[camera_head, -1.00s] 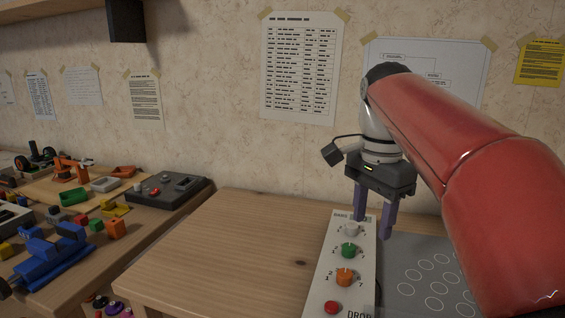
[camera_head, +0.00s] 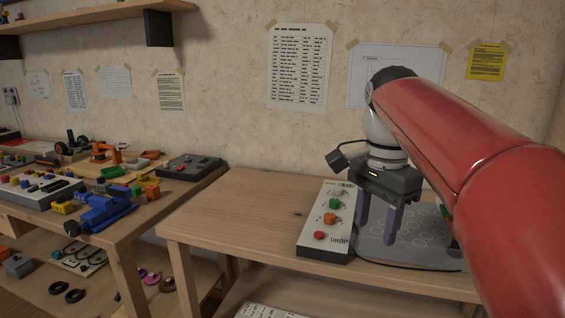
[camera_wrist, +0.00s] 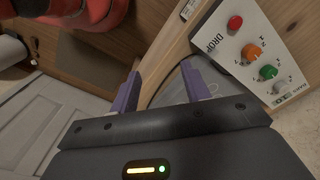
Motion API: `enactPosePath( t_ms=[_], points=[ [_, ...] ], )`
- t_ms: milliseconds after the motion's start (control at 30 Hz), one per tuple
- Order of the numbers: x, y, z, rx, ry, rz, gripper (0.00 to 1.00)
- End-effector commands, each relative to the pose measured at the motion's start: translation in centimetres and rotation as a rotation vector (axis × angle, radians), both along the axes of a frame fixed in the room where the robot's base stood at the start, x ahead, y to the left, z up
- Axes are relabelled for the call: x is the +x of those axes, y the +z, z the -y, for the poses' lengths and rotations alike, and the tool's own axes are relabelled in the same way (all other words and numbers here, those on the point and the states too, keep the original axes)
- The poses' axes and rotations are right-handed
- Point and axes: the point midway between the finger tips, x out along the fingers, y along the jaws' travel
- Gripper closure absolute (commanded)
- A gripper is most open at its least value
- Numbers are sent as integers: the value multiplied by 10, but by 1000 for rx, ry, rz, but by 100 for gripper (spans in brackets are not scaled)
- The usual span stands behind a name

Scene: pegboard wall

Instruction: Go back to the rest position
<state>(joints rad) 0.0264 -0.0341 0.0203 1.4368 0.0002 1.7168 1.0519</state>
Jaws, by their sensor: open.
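My gripper (camera_head: 378,238) is open and empty, its two purple fingers pointing down, at the right of the wooden table in the head view. It is over or in front of the grey plate with white circles (camera_head: 402,256); the exact height is hard to tell. In the wrist view the two fingers of my gripper (camera_wrist: 162,92) stand apart with nothing between them. My red arm hides the right part of the table.
A white control box (camera_head: 324,246) with grey, green and orange knobs and a red button stands left of my gripper. The wooden table (camera_head: 240,215) is bare further left. A second table (camera_head: 132,222) at the left holds blue, orange and green parts. Papers hang on the wall.

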Motion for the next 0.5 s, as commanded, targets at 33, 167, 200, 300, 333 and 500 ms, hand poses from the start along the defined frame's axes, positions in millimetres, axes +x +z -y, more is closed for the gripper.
enactPosePath(
  t_ms=[33,167,200,300,333,500],
  points=[
    [-3,-3,0,-1,18,6,53],
    [-12,-8,-1,-5,78,34,53],
    [-15,-11,-1,-6,100,41,53],
    [-24,-18,-1,-12,164,71,53],
    [-27,-20,-1,-14,185,80,53],
    [-50,-41,-1,-37,339,149,53]
  ],
)
